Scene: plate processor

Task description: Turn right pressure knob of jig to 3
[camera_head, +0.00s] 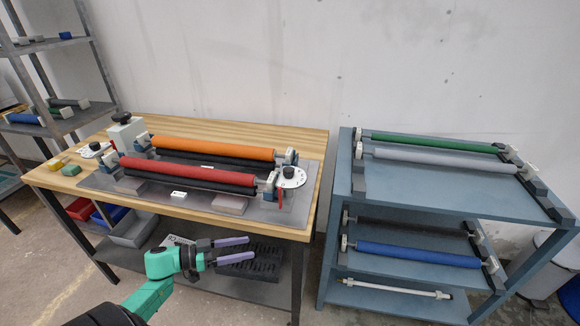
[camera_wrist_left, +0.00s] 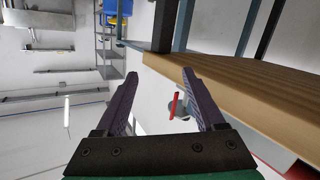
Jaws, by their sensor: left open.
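The jig stands on the wooden table, with an orange roller (camera_head: 212,148) behind a red roller (camera_head: 188,173). The right pressure knob (camera_head: 289,173) is a white dial with a dark centre at the jig's right end. Its numbers are too small to read. A second white dial (camera_head: 95,150) is at the left end. My left gripper (camera_head: 249,249) is open and empty in front of the table, below its top and left of the right knob. In the left wrist view the open fingers (camera_wrist_left: 160,95) have nothing between them close by. My right gripper is not in view.
The wooden table's front edge (camera_head: 160,207) lies between my left gripper and the jig. A white block (camera_head: 179,194) lies before the red roller. A blue-grey rack (camera_head: 400,182) with several rollers stands at the right. Bins (camera_head: 133,229) sit under the table.

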